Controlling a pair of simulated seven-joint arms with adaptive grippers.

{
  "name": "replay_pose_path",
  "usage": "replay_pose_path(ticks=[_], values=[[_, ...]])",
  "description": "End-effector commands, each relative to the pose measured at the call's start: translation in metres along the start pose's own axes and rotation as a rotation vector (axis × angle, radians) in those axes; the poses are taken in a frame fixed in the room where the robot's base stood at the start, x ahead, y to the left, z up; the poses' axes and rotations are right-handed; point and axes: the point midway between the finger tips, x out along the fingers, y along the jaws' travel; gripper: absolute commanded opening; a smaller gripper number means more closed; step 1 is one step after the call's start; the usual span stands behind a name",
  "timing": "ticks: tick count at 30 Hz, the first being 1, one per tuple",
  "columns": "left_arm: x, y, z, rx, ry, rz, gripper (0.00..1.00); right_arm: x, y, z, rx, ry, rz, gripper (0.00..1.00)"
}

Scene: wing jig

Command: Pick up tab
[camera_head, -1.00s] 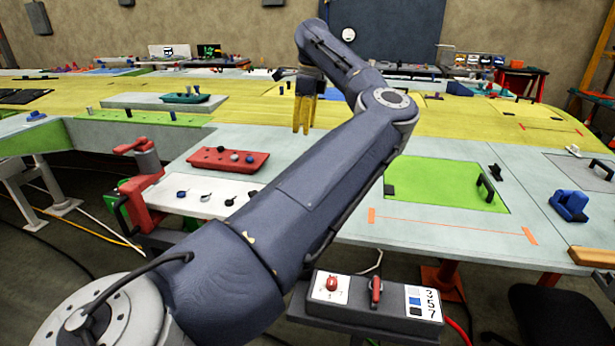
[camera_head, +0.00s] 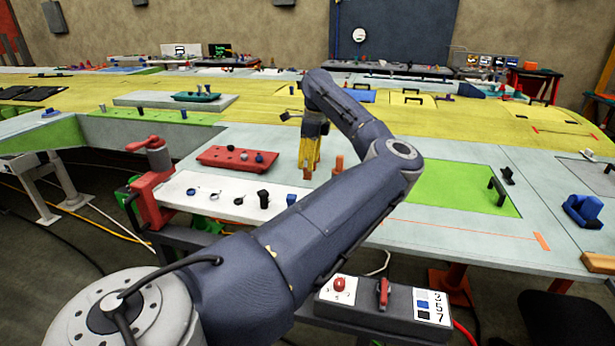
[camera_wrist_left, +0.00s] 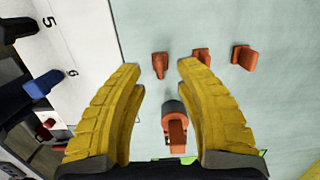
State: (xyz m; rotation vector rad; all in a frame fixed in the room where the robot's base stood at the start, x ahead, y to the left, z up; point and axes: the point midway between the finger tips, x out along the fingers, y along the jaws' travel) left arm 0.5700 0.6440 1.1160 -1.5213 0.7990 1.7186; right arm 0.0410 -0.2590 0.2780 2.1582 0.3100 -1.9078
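Several small orange-brown tabs lie on the pale grey panel. In the wrist view one tab (camera_wrist_left: 160,65) shows between my left fingertips, another tab (camera_wrist_left: 202,56) is close by the right finger, and a third tab (camera_wrist_left: 242,57) is further right. A larger orange-brown piece with a grey round part (camera_wrist_left: 175,128) shows between the fingers, lower down. My left gripper (camera_head: 309,172) has yellow fingers pointing down over the panel; they are apart in the wrist view (camera_wrist_left: 160,68), with nothing held. In the head view an orange-brown tab (camera_head: 338,164) stands beside the fingers. My right gripper is out of view.
A red tray (camera_head: 215,157) and a white strip with dark parts (camera_head: 178,200) are left of the gripper. A red clamp (camera_head: 150,185) stands at the panel's left edge. A green panel (camera_head: 450,185) lies to the right. A control box (camera_head: 350,312) is in front.

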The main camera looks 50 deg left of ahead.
Motion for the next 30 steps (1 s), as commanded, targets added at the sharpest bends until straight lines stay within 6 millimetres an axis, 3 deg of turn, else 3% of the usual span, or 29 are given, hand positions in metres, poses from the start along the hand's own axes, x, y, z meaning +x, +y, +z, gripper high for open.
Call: replay_pose_path(ticks=[9, 19, 28, 30], values=[[0.034, 0.001, -0.001, -0.001, 0.0, 0.001, 0.34, 0.0, -0.004, -0.001, 0.002, 0.0, -0.004, 0.63], [0.037, 0.0, -0.001, -0.001, 0.001, 0.0, 0.37, 0.0, -0.005, -0.001, 0.002, 0.001, -0.005, 0.63], [0.036, 0.0, -0.001, -0.001, 0.001, 0.0, 0.02, 0.0, -0.003, 0.0, 0.001, 0.0, -0.003, 0.63], [0.036, 0.0, -0.001, -0.001, 0.001, 0.0, 0.0, 0.0, -0.002, 0.0, 0.0, 0.0, -0.002, 0.63]])
